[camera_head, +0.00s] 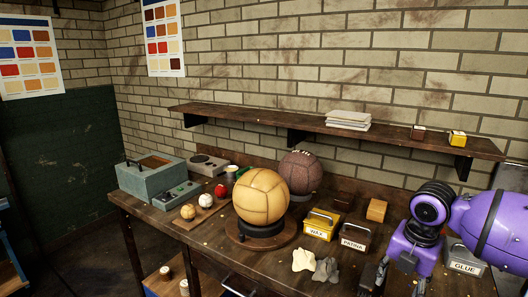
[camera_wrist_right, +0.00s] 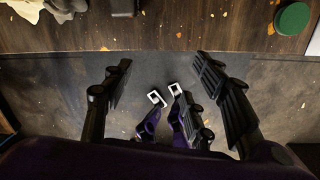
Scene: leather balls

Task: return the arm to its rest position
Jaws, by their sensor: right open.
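My right arm is purple and comes in from the right of the head view. Its gripper (camera_head: 398,284) hangs low at the front right of the workbench. In the right wrist view, the two black fingers of this gripper (camera_wrist_right: 162,72) are spread wide with nothing between them. They point toward the bench's front edge, with grey floor below. My left gripper is not in view.
The workbench (camera_head: 215,262) holds a tan leather ball (camera_head: 262,196) on a stand, a dark brown ball (camera_head: 301,171), a WAX box (camera_head: 320,224), a PATINA box (camera_head: 354,240), a GLUE box (camera_head: 466,258) and pale cloths (camera_head: 305,260). A wall shelf (camera_head: 270,121) runs behind.

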